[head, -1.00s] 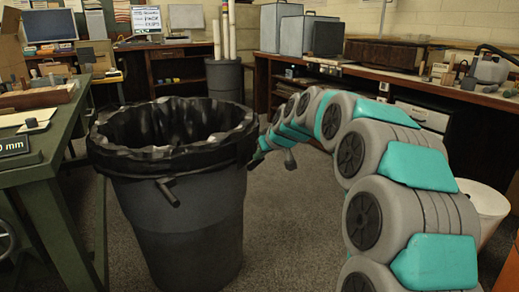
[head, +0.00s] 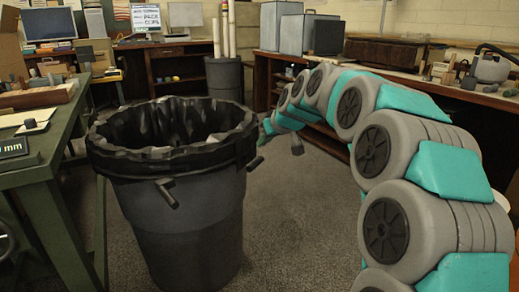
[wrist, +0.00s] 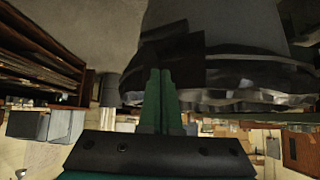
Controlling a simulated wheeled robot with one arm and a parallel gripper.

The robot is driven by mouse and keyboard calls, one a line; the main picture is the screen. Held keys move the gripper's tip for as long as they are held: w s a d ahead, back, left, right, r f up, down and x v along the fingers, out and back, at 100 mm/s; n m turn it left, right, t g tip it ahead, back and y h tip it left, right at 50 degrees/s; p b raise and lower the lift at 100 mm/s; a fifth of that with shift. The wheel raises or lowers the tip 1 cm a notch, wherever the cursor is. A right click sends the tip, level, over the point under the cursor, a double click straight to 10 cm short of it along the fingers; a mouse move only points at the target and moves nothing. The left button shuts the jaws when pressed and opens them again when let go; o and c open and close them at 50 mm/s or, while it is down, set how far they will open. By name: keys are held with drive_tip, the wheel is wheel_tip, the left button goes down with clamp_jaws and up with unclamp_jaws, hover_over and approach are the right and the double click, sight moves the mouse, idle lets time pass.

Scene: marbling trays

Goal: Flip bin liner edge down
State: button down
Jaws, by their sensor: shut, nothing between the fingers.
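The grey bin (head: 190,235) stands upright on the floor, lined with a black liner (head: 130,163). The liner hangs over the rim as a wrinkled dark band on the near side; the far right outer side is hidden. My gripper (head: 267,128) is small and partly hidden by my arm, just right of the bin's right rim. In the wrist view, my gripper's green fingers (wrist: 160,72) are shut together and empty. Beyond them, the liner (wrist: 225,70) crosses the bin's wall (wrist: 215,22); whether the fingertips touch it I cannot tell.
A green workbench (head: 45,165) stands close on the bin's left. A long wooden counter (head: 400,75) runs along the right and back. A second bin (head: 223,78) holding tubes stands behind. The floor (head: 285,230) in front and right of the bin is clear.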

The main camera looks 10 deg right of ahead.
drive_tip(key=v, duration=0.6)
drive_tip(key=shift+s+r, duration=0.2)
drive_tip(key=shift+r, duration=0.1)
drive_tip(key=s+f+m+g+h+p, duration=0.1)
drive_tip(key=s+f+g, duration=0.2)
drive_tip(key=s, duration=1.2)
drive_tip(key=s+a+f+m+g+h+p, duration=0.1)
drive_tip(key=s+f+g, duration=0.3)
drive_tip(key=s+f, duration=0.5)
drive_tip(key=s+a+f+m+g+h+p, duration=0.1)
drive_tip(key=s+f, duration=0.6)
drive_tip(key=s, duration=1.5)
drive_tip(key=g+p, duration=0.1)
drive_tip(key=g, duration=0.1)
drive_tip(key=shift+a+m+g, duration=0.15)
drive_tip(key=shift+m+g, duration=0.15)
